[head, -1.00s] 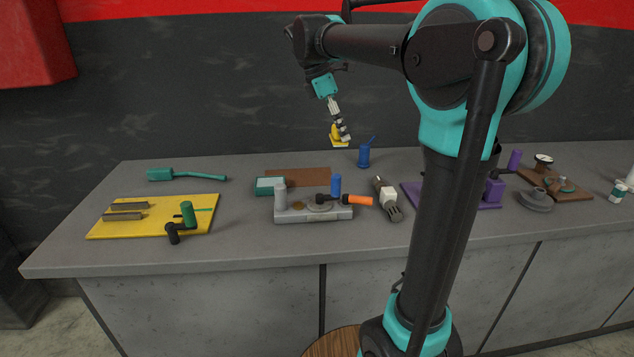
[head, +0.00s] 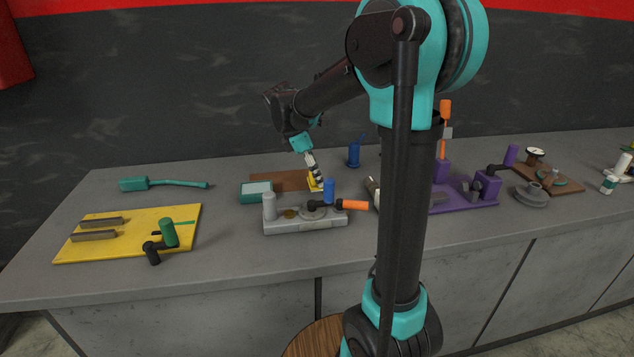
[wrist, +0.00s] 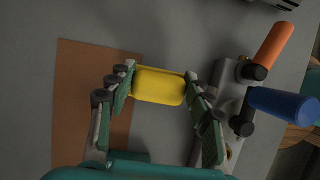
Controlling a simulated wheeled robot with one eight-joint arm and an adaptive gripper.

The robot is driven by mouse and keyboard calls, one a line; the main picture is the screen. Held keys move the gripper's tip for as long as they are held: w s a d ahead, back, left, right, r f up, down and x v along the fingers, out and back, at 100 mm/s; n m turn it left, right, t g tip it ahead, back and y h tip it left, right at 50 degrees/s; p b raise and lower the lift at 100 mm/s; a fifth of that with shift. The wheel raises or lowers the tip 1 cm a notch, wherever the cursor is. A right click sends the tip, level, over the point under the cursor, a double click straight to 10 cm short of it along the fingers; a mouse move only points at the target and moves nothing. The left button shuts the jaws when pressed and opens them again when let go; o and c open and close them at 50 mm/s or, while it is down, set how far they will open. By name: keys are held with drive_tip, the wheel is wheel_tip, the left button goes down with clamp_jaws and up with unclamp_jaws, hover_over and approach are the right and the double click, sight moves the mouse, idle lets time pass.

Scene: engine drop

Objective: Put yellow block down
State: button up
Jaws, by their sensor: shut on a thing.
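The yellow block (wrist: 159,86) is between the fingers of my gripper (wrist: 159,90) in the wrist view, and the gripper is shut on it. In the head view my gripper (head: 316,184) is low over the right end of a brown mat (head: 264,182), with a little of the yellow block (head: 313,184) showing. In the wrist view the block overlaps the right edge of the brown mat (wrist: 75,110) and the grey bench beside it. I cannot tell whether the block touches the surface.
A grey fixture (head: 300,224) with a blue cylinder (head: 329,191) and an orange handle (head: 355,205) stands close in front of the gripper. A teal-edged box (head: 256,192) is to its left. A blue can (head: 354,155) stands behind right. A yellow board (head: 90,248) is far left.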

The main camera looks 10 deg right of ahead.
drive_tip(key=shift+f, duration=1.45)
drive_tip(key=shift+f, duration=0.1)
drive_tip(key=o, duration=1.4)
drive_tip(key=shift+o, duration=0.2)
drive_tip(key=v, duration=1.2)
